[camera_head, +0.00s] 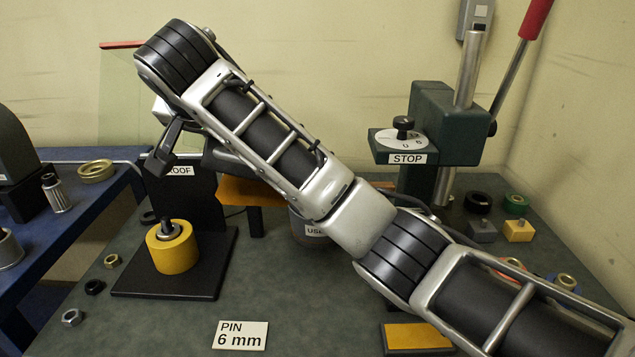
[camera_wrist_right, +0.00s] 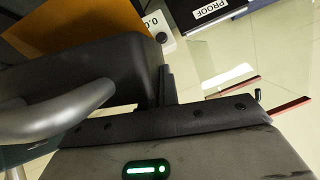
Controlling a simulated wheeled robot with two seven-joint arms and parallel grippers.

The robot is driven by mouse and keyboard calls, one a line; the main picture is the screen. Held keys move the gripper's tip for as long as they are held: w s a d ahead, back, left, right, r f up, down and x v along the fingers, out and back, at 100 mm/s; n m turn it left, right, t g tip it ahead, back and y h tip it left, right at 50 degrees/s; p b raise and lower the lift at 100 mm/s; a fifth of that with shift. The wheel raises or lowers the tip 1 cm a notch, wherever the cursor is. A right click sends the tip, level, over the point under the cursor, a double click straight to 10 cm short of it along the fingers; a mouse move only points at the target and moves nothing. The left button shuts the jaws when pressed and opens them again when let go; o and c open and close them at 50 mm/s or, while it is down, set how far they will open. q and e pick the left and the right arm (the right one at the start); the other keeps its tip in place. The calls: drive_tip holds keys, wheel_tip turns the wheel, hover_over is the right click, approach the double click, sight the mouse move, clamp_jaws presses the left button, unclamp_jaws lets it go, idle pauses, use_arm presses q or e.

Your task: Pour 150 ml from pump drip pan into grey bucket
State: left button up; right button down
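My right arm crosses the head view from the lower right to the upper left. Its gripper (camera_head: 168,150) is at the upper left, above and behind the yellow cylinder; one dark finger-like part hangs down, and its grip is hidden. A grey container (camera_head: 306,234), which may be the grey bucket, stands behind my arm, mostly covered, with a label starting "USE". I cannot make out the pump drip pan for certain. The right wrist view shows a large dark body (camera_wrist_right: 100,60) with a silver curved bar close up; I cannot tell what it is. My left gripper is out of view.
A yellow cylinder (camera_head: 173,247) sits on a black stand marked "PROOF". A green press (camera_head: 440,125) with a "STOP" dial and red-handled lever stands at right. Nuts and small blocks lie around. A "PIN 6 mm" card (camera_head: 240,335) lies in front. A blue bench (camera_head: 60,230) is left.

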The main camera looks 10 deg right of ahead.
drive_tip(key=shift+w+d+r+p, duration=0.1)
drive_tip(key=shift+r+p, duration=0.15)
drive_tip(key=shift+r, duration=0.2)
drive_tip(key=shift+w+d+r+p, duration=0.1)
drive_tip(key=shift+r+p, duration=0.1)
drive_tip(key=shift+r, duration=0.2)
use_arm(q)
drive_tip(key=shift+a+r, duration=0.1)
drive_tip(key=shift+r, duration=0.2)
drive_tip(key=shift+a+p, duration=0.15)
drive_tip(key=shift+p, duration=0.25)
use_arm(e)
drive_tip(key=shift+w+d+r, duration=0.25)
drive_tip(key=shift+w+r, duration=0.05)
drive_tip(key=shift+r, duration=0.15)
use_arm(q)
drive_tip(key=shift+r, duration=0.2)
use_arm(e)
drive_tip(key=shift+w+d+r+g, duration=0.1)
drive_tip(key=shift+d+r+g, duration=0.05)
drive_tip(key=shift+r+g, duration=0.15)
use_arm(q)
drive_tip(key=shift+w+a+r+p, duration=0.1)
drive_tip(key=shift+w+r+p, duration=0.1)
drive_tip(key=shift+p, duration=0.2)
use_arm(e)
drive_tip(key=shift+w+d+r+y, duration=0.1)
drive_tip(key=shift+w+r+y, duration=0.1)
drive_tip(key=shift+y, duration=0.1)
